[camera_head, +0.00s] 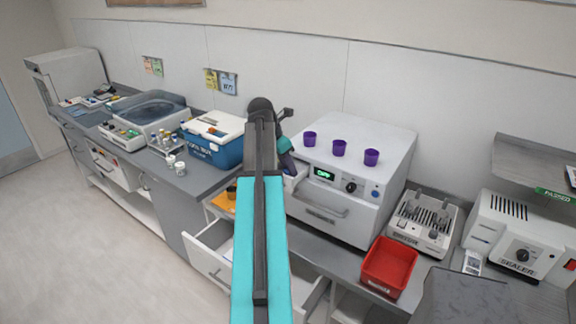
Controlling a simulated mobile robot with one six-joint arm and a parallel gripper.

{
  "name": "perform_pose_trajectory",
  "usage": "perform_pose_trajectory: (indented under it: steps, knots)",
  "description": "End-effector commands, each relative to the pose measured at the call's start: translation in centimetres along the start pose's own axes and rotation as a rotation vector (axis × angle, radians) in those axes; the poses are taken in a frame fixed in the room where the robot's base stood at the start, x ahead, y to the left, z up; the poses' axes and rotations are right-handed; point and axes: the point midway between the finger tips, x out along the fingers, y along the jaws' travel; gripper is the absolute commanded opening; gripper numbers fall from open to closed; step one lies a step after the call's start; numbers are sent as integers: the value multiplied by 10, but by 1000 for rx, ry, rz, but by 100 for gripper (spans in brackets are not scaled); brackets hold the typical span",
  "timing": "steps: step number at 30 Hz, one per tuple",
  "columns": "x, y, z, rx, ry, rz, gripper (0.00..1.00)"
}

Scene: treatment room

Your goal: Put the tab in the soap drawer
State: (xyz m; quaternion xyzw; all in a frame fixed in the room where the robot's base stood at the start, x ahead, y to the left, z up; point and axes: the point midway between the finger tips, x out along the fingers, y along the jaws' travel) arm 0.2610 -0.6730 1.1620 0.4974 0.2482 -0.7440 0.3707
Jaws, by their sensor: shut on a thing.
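My arm reaches up the middle of the view to the left side of a white front-loading machine (345,185) with a green display. My gripper (289,168), partly hidden by my own arm, points down at the machine's upper left. It is shut on the tab, which is too small and covered to make out. The soap drawer (297,179) appears as a small white piece sticking out of the machine's front at the upper left. The gripper is right over or at this drawer; I cannot tell whether it touches it.
Several purple cups (339,148) stand on the machine. A blue cool box (214,140) stands left of my arm. A red bin (389,267), a rack device (422,222) and a sealer (518,236) are to the right. A lower drawer (212,258) stands open below the counter.

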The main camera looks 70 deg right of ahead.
Motion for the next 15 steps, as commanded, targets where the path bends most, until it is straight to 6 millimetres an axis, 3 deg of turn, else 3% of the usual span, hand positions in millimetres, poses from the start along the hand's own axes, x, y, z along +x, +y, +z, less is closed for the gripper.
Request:
perform_pose_trajectory:
  steps: [14,15]
  knots:
    - [4,0,-1,1,-1,1,6]
    - [4,0,-1,1,-1,1,29]
